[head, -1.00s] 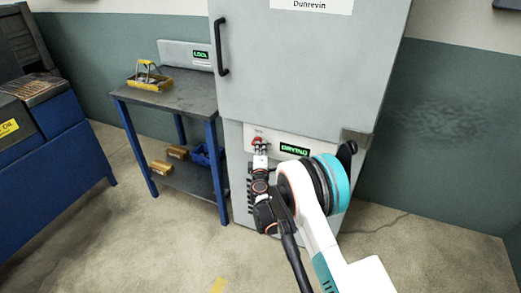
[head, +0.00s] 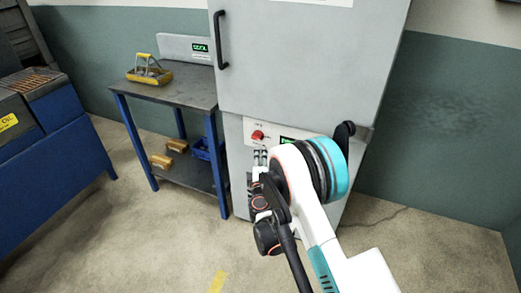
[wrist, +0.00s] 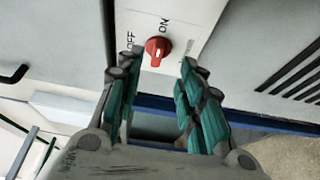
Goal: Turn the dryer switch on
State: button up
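The dryer is a tall grey cabinet (head: 305,70) with a red rotary switch (head: 258,135) on a white panel low on its front. In the wrist view the red knob (wrist: 157,49) sits between the labels OFF and ON. A pale mark shows on the knob, but I cannot tell surely which label it points to. My gripper (head: 260,155) is just below the switch in the head view. In the wrist view my gripper (wrist: 152,66) is open, its teal-padded fingers apart and empty, with the knob just beyond the tips. The green display (head: 287,140) is mostly hidden by my arm.
A blue-legged table (head: 195,95) stands left of the cabinet, bearing a yellow carrier (head: 150,75) and a box with a green display (head: 185,48). A blue machine (head: 45,140) stands farther left. The floor in front is clear.

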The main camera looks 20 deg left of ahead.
jog(key=shift+v, duration=1.4)
